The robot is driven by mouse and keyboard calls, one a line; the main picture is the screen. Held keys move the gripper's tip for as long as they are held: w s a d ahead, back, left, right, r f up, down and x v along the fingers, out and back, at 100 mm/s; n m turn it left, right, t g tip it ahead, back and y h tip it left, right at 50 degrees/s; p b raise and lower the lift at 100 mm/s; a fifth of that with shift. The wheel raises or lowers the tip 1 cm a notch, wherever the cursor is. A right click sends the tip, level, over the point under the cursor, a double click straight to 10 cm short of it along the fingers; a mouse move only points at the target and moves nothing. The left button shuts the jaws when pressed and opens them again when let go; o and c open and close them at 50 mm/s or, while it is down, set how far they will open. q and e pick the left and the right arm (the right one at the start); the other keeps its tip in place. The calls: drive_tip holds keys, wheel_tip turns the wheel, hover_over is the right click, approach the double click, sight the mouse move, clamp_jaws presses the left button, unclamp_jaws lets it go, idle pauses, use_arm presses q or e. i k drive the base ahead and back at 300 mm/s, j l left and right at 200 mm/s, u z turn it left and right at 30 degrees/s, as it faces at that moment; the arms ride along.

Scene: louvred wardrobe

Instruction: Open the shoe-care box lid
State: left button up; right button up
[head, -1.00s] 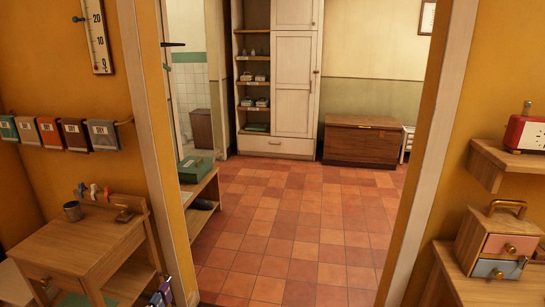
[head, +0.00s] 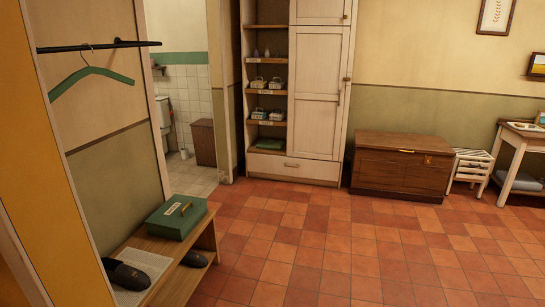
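A green box (head: 176,218) with a pale label and a brass-coloured handle on its lid sits on a low wooden bench (head: 191,269) at the lower left of the head view. Its lid looks shut. The label is too small to read, so I cannot be sure it is the shoe-care box. A dark slipper (head: 127,275) lies on a pale mat at the near end of the bench, apart from the box. Neither of my grippers shows in the head view.
A green hanger (head: 92,75) hangs from a black rail above the bench. A white cupboard with open shelves (head: 268,105) and a wooden chest (head: 400,165) stand at the back. A white table (head: 520,150) stands at the right. The tiled floor (head: 330,240) is clear.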

sight(176, 212)
drive_tip(key=i+l, duration=0.1)
drive_tip(key=i, duration=0.65)
drive_tip(key=i+u, duration=0.1)
drive_tip(key=i, duration=0.6)
drive_tip(key=i+l, duration=0.2)
drive_tip(key=i, duration=0.55)
